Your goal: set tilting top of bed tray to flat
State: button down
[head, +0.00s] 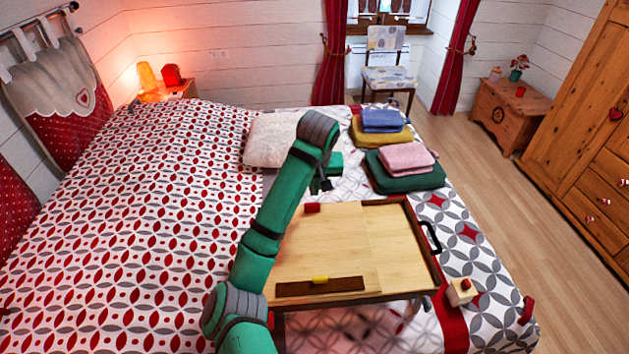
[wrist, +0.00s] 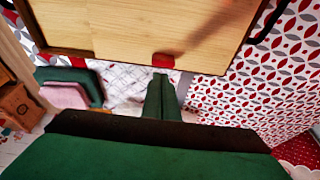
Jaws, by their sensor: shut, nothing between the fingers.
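The bed tray (head: 405,287) stands on the bed, with a pale wooden top and a dark rim. Its larger left panel (head: 325,240) is the tilting top; it has a dark ledge (head: 293,289) with a yellow piece (head: 320,280) along its near side and a red tab (head: 312,208) at its far edge. It looks flat or only slightly raised; I cannot tell its exact angle. My gripper (head: 322,186) is shut and empty just beyond the far edge. In the wrist view, my gripper (wrist: 160,78) points at the red tab (wrist: 163,60), close to it; contact is unclear.
A black handle (head: 431,238) is on the tray's right side. Folded green and pink cloths (head: 405,172) lie beyond the tray, with a pale pillow (head: 275,140) to the far left. A small wooden box (head: 460,292) sits at right. The bed's left side (head: 140,220) is clear.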

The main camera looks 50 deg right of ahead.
aim_at(313, 204)
jog(key=shift+s+a+x, duration=0.15)
jog(key=shift+x, duration=1.1)
jog(key=shift+s+a+x, duration=0.1)
jog(key=shift+a+x, duration=0.1)
jog(key=shift+x, duration=1.05)
jog(key=shift+f, duration=0.2)
jog(key=shift+d+f, duration=0.1)
jog(key=shift+f, duration=0.3)
jog(key=shift+x, duration=1.15)
jog(key=shift+w+f, duration=0.15)
jog(key=shift+f, duration=0.05)
jog(key=shift+r, duration=0.1)
jog(key=w+d+r+v, duration=0.1)
jog(key=v, duration=1.3)
jog(key=shift+w+d, duration=0.35)
jog(key=shift+r, duration=0.1)
